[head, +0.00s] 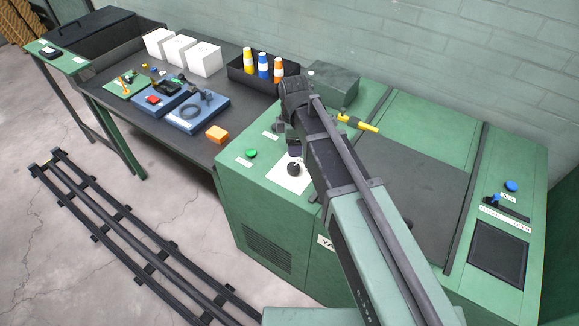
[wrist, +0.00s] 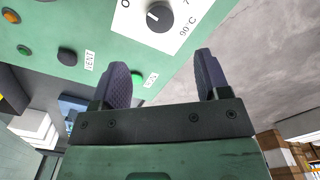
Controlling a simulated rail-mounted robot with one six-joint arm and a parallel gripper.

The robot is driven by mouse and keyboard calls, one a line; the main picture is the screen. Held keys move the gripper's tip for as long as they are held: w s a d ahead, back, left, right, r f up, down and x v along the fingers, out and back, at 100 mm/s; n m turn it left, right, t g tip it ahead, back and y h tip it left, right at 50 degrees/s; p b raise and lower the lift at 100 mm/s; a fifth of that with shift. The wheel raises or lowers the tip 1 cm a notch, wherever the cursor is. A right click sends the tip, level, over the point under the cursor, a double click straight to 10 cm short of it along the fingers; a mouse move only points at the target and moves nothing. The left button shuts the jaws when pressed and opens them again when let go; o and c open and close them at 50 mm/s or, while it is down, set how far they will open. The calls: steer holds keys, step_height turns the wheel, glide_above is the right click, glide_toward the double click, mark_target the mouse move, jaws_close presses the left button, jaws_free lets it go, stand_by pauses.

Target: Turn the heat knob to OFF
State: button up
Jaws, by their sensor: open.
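The heat knob (wrist: 159,16) is a dark round knob with a white pointer mark, on a white dial plate (wrist: 185,33) at the top of the wrist view. The mark points toward the left side of the picture. In the head view the knob (head: 293,169) stands on the green cabinet's top. My gripper (wrist: 161,62) is open and empty, apart from the knob, with its fingers below it in the wrist view. My arm hides part of the panel in the head view.
A green button (wrist: 137,78) and a black VENT knob (wrist: 67,57) sit close to the dial.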

mark_target(293, 166)
step_height(293, 166, down, 11)
steer(key=b, duration=1)
steer(key=shift+b, duration=0.35)
steer(key=shift+r, duration=0.1)
steer(key=c, duration=0.9)
steer(key=shift+n, duration=0.8)
steer(key=o, duration=0.9)
steer(key=shift+r, duration=0.1)
